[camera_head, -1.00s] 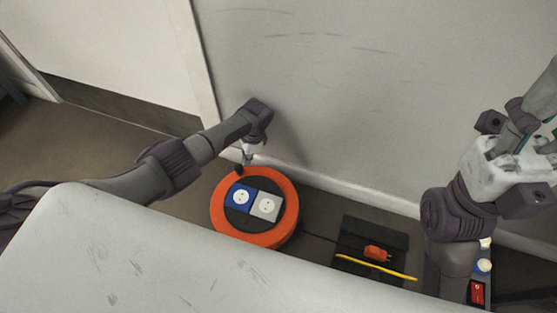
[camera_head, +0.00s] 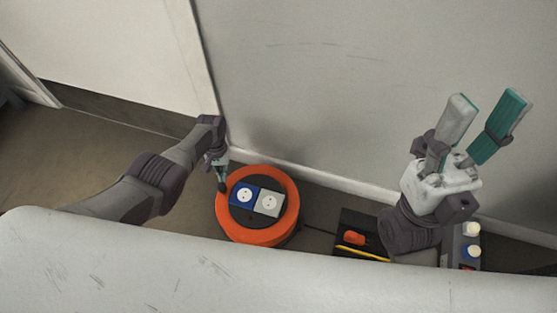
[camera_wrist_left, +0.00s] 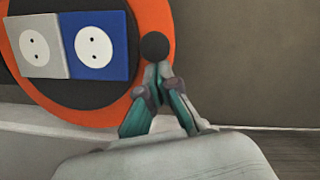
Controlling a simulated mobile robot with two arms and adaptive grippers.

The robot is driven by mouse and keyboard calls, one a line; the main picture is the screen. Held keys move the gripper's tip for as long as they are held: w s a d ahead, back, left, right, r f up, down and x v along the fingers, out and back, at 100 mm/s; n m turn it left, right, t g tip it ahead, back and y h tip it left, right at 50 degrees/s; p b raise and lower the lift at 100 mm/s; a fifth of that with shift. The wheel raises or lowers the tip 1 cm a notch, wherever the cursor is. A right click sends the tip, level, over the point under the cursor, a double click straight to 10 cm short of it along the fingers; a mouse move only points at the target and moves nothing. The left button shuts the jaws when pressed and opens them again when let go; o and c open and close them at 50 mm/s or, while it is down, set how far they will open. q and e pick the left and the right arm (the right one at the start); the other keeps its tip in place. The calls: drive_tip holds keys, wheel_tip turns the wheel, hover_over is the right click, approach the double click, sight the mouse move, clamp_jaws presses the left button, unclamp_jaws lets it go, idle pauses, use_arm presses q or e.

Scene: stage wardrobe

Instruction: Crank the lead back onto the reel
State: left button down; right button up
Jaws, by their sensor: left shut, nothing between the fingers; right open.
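The orange reel (camera_head: 291,208) lies flat on the floor by the wall, with a blue and a white socket on its black centre. Its round black crank knob (camera_wrist_left: 155,46) sits at the rim, on the reel's left side in the head view (camera_head: 222,187). My left gripper (camera_head: 219,176) is shut and empty, its tips at the knob; in the left wrist view the fingertips (camera_wrist_left: 158,72) meet just below it. The dark lead (camera_head: 318,229) runs right from the reel toward an orange plug (camera_head: 354,238). My right gripper (camera_head: 482,112) is open, fingers up, away from the reel.
A box with knobs and a red switch (camera_head: 470,249) stands at the right. The wall (camera_head: 330,110) is close behind the reel. A pale surface (camera_head: 130,265) fills the foreground.

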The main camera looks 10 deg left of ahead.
use_arm(q)
drive_tip(key=shift+s+a+n+p, duration=0.15)
drive_tip(key=shift+s+n+p, duration=0.15)
drive_tip(key=shift+s+n, duration=0.15)
idle(0.5)
